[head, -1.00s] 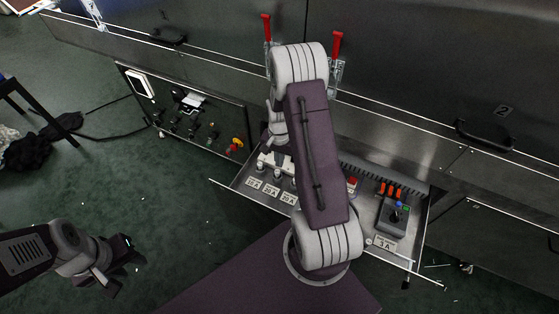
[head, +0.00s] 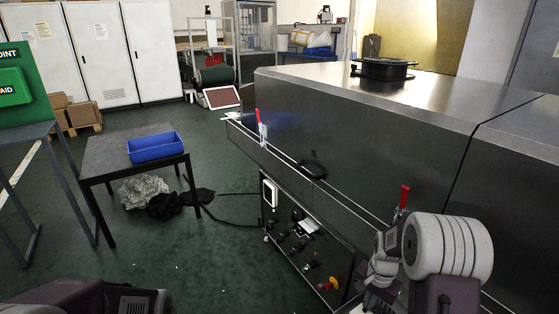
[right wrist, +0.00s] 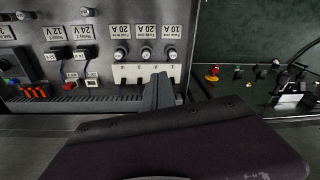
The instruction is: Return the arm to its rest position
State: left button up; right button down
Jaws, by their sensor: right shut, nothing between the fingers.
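My right arm comes in at the lower right of the head view, with the right gripper (head: 374,298) low beside the dryer's steel side. In the right wrist view the right gripper (right wrist: 160,80) shows dark fingers shut together with nothing between them. They appear in front of a pale fuse strip (right wrist: 128,73) in the open drawer; I cannot tell if they touch it. My left arm shows only as a dark link at the bottom left of the head view; its gripper is out of the picture.
The steel tunnel dryer (head: 330,120) fills the right, with red-handled latches (head: 259,117) and a control panel (head: 307,232) below. A dark table (head: 100,160) holds a blue bin (head: 156,147) at left. Green floor (head: 215,240) between is mostly clear.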

jog(key=s+a+r+n+t, duration=0.1)
jog(key=s+a+r+n, duration=0.15)
jog(key=a, duration=0.25)
jog(key=s+a+r+n, duration=0.2)
jog(key=s+a+r, duration=0.15)
jog(key=a, duration=0.25)
jog(key=s+a+n, duration=0.1)
jog(key=s+n, duration=0.3)
jog(key=s, duration=0.3)
notch_tip(320, 180, up, 21)
jog(key=n+p, duration=0.1)
jog(key=p, duration=2.1)
jog(key=shift+g, duration=0.3)
